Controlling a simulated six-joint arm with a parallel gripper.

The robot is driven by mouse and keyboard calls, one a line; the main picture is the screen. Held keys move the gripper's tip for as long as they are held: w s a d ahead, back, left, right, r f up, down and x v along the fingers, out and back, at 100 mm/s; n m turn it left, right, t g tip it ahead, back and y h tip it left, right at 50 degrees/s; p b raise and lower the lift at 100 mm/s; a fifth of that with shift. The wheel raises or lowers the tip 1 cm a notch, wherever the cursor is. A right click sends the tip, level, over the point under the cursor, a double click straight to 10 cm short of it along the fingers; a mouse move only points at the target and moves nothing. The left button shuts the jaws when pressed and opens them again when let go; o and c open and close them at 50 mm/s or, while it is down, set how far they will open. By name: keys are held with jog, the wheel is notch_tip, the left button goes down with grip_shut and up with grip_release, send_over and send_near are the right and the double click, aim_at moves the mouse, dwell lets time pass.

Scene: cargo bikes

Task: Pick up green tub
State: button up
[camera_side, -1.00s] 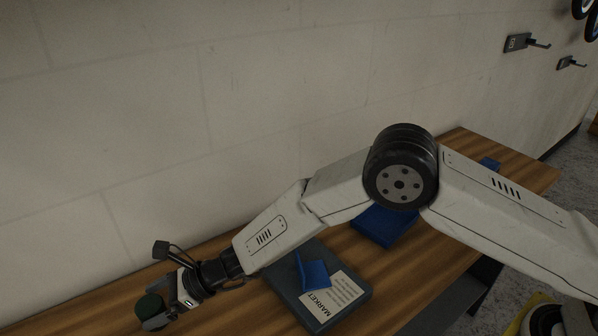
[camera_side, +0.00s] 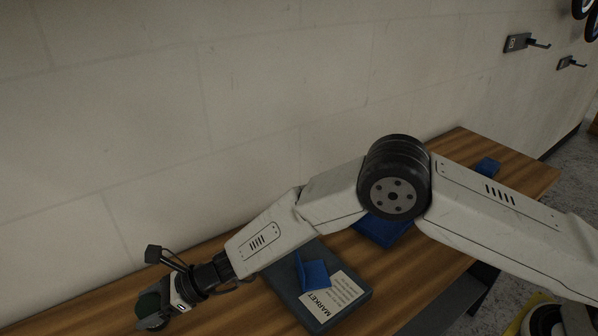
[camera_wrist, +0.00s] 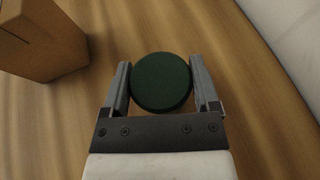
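The green tub (camera_wrist: 161,82) is round and dark green, and it lies between the two fingers of my gripper (camera_wrist: 162,88) in the wrist view. The fingers stand wide apart, one on each side of it, with very little gap; I cannot tell whether they touch it. In the side view the tub (camera_side: 148,304) shows at the far left end of the wooden bench, partly hidden by my gripper (camera_side: 158,310).
A brown box (camera_wrist: 48,38) stands to the upper left in the wrist view. A pale wall (camera_wrist: 298,40) runs along the right there. On the bench (camera_side: 110,298), a dark board with a MARKET label (camera_side: 335,302) and blue items (camera_side: 313,274) lie under my arm.

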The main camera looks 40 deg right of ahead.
jog(key=shift+c, duration=1.3)
jog(key=shift+r, duration=0.1)
jog(key=shift+r, duration=0.75)
jog(key=s+d+r, duration=0.8)
jog(key=s+r, duration=0.3)
jog(key=shift+d+r, duration=0.2)
jog(key=shift+d, duration=0.1)
